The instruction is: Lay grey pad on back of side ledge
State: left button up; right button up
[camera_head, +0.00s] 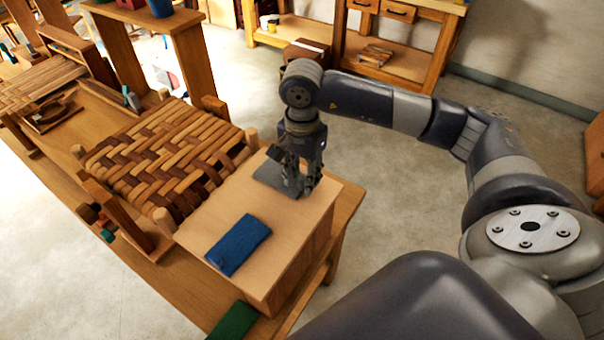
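The grey pad (267,178) lies flat, or very nearly so, at the back of the top of the side ledge (232,200), a light wooden block. My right gripper (296,188) points down at the pad's right part and hides some of it. Its fingers are dark and close to the pad, and I cannot tell whether they grip it. A blue pad (239,245) lies on the front part of the same ledge, apart from the grey pad. My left gripper is not in view.
A woven bark seat (165,150) with wooden posts adjoins the ledge on the left. A green pad (233,322) lies on the bench (185,285) in front. A shelf unit (400,55) stands at the back. The floor right of the bench is clear.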

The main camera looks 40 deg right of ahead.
jog(key=shift+r, duration=0.25)
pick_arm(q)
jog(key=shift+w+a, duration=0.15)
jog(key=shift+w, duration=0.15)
pick_arm(e)
notch_tip(320, 180, up, 12)
jog(key=shift+f, duration=0.2)
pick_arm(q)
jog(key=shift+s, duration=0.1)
